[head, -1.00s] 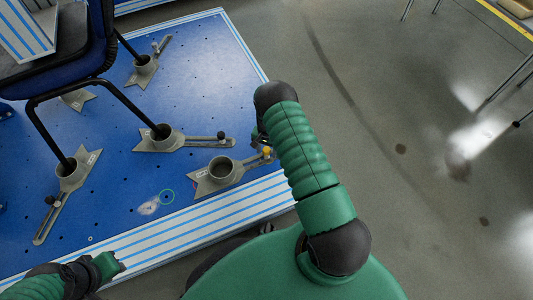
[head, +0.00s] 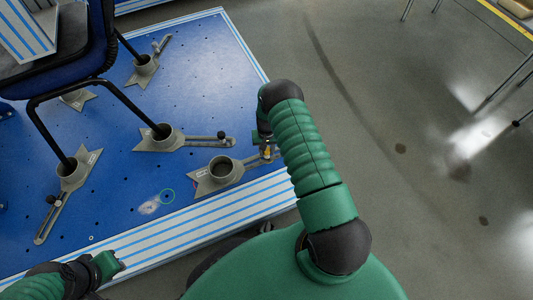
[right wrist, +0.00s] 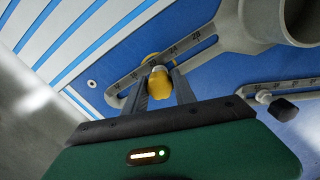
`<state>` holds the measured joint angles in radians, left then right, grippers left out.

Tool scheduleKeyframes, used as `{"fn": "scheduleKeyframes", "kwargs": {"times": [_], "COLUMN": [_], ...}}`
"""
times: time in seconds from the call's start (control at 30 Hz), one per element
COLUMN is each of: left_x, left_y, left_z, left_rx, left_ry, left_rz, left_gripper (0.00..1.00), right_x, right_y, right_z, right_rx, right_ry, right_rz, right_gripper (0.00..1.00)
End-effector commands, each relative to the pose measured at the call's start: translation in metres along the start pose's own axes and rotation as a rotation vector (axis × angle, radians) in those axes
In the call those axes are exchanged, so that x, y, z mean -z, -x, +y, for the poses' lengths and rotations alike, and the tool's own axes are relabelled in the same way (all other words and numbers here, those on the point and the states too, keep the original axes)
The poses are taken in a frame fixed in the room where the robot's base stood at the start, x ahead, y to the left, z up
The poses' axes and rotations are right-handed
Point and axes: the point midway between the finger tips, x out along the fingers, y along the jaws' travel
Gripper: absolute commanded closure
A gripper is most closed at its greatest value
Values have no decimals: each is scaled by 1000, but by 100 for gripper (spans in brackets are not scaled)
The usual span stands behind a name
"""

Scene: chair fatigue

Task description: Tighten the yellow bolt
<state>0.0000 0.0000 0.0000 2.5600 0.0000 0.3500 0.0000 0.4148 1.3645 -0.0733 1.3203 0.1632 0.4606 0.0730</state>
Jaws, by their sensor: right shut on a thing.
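The yellow bolt (right wrist: 157,80) sits on the slotted arm of a grey clamp fixture (right wrist: 205,48) in the right wrist view. My right gripper (right wrist: 160,82) is around the bolt, with one finger on each side, shut on it. In the head view the bolt (head: 267,152) is partly hidden by the right gripper (head: 266,145). The fixture (head: 219,171) with its empty round cup lies near the front right corner of the blue table (head: 130,205). My left gripper (head: 108,265) is at the lower left, away from the bolt; its fingers are not clear.
A chair (head: 95,80) stands with its black legs in other grey cup fixtures (head: 162,139) on the left. Another fixture with a black knob (right wrist: 282,108) is near the right gripper. The grey floor (head: 400,100) to the right is mostly clear.

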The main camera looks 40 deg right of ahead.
Motion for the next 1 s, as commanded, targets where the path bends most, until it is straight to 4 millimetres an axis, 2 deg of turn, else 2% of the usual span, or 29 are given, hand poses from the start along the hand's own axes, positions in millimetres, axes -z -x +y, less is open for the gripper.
{"fn": "scheduleKeyframes", "kwargs": {"times": [0.07,0.2,0.4,0.67,0.83,1.0], "left_x": [0,0,0,0,0,0], "left_y": [0,0,0,0,-1,-1], "left_z": [0,0,0,0,0,0], "left_rx": [0,0,0,0,0,0], "left_ry": [0,0,0,0,0,0], "left_rz": [0,0,0,0,0,0], "left_gripper": [75,75,75,75,75,75], "right_x": [0,0,0,0,0,-1], "right_y": [0,0,0,0,0,0], "right_z": [0,0,0,0,0,0], "right_rx": [0,-1,-1,0,-2,0], "right_ry": [-1,-19,-336,-372,-656,-707], "right_rz": [0,0,0,0,0,-1], "right_gripper": [100,100,100,100,100,100]}}
